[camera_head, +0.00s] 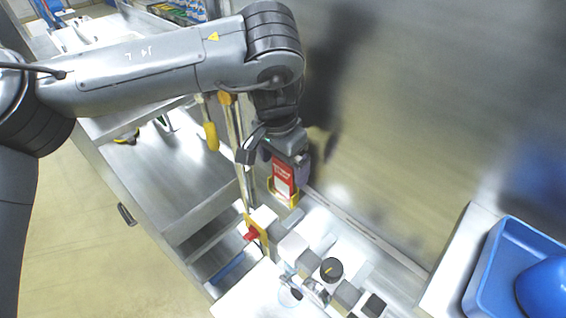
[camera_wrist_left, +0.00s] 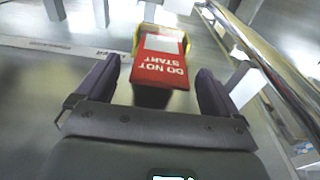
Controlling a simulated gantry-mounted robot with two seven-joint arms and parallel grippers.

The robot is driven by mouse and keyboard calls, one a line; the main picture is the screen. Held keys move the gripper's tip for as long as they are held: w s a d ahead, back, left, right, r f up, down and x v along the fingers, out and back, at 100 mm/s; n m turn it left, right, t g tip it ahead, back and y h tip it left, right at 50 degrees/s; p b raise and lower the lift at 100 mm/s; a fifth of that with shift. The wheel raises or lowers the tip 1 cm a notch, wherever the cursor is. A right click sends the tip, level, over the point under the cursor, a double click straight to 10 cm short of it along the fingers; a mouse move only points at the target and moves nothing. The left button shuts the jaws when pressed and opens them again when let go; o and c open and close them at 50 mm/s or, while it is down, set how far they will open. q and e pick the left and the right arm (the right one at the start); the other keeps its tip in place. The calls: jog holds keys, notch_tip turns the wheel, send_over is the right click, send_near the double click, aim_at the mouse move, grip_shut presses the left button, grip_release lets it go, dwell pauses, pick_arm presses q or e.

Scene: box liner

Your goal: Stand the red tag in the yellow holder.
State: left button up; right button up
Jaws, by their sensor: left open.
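The red tag (camera_head: 283,171), with white lettering, stands with its lower end in the yellow holder (camera_head: 285,198) beside the metal wall. In the left wrist view the tag (camera_wrist_left: 162,68) reads "DO NOT START", upside down, and yellow edges of the holder (camera_wrist_left: 139,33) show around its far end. My left gripper (camera_head: 286,163) is just above the holder, its fingers on either side of the tag. It is open, with a gap between each finger and the tag in the left wrist view (camera_wrist_left: 157,77). The holder's inside is hidden. My right gripper is not in view.
A metal rail (camera_head: 238,140) runs close by on the left. Below are a red knob (camera_head: 252,233) and a black round knob (camera_head: 331,268) among several blocks. A blue bin (camera_head: 494,268) stands at the lower right. The metal wall on the right is bare.

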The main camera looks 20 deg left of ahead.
pick_arm(q)
notch_tip(320, 180, up, 10)
jog(key=s, duration=0.1)
jog(key=shift+a, duration=0.25)
jog(key=shift+s+r, duration=0.1)
jog(key=shift+s, duration=0.05)
dwell(0.4)
